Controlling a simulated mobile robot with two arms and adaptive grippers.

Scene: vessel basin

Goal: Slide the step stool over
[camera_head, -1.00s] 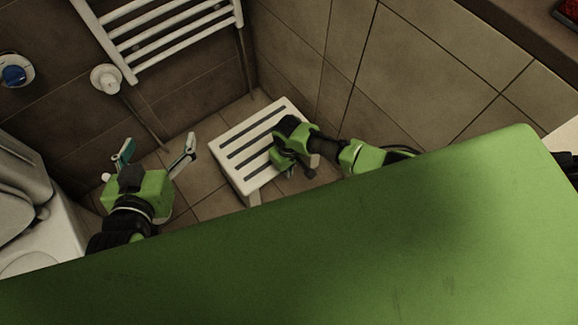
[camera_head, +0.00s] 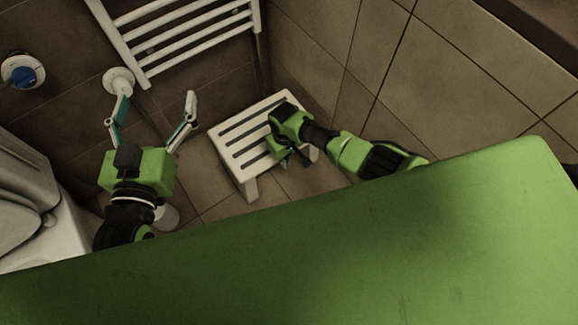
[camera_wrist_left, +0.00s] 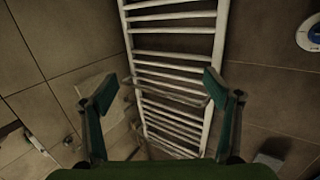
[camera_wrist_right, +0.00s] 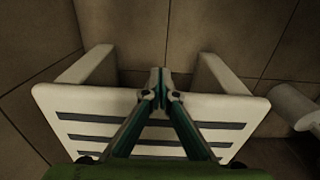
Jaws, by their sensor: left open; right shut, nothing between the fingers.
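The step stool (camera_head: 232,145) is white, with a slatted seat and short legs. It stands upright on the floor near the wall corner. My right gripper (camera_head: 292,158) is at the stool's right side, partly over the seat. In the right wrist view the shut, empty fingers (camera_wrist_right: 158,78) lie across the slatted seat (camera_wrist_right: 80,102), with their tips by its edge; I cannot tell whether they touch it. My left gripper (camera_head: 156,100) is open and empty, left of the stool and apart from it. Its spread fingers (camera_wrist_left: 158,86) face the radiator in the left wrist view.
White fixtures (camera_head: 62,235) stand at the left. My green body hides the foreground. Some floor (camera_head: 205,185) is clear left of the stool.

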